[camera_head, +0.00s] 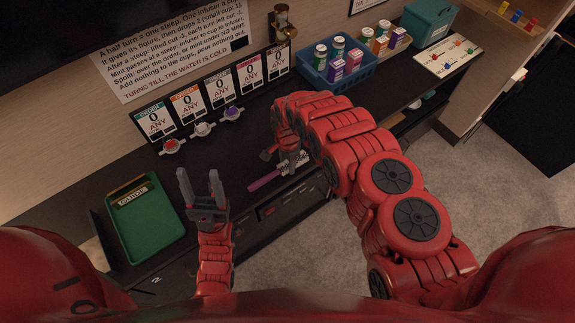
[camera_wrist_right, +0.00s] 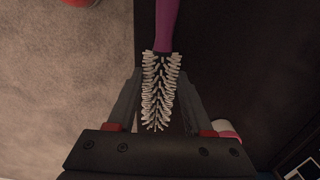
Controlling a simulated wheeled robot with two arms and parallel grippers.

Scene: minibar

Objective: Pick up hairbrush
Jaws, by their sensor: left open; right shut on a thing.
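The hairbrush has a purple handle (camera_head: 264,181) and a head of pale bristles around it, near the front edge of the dark counter (camera_head: 255,135). In the right wrist view the bristle head (camera_wrist_right: 160,95) lies between the two fingers of my right gripper (camera_wrist_right: 158,78), and the handle points away. My right gripper (camera_head: 287,160) is shut on the bristle head; its own arm partly hides it in the head view. I cannot tell whether the brush touches the counter. My left gripper (camera_head: 202,185) is open and empty, left of the brush.
A green tray (camera_head: 168,238) with a guide card stands at the left. Several cards and small coloured-top items line the wall. A blue basket (camera_head: 318,80) of cans and boxes stands at the back. The carpet floor (camera_head: 480,180) is clear at the right.

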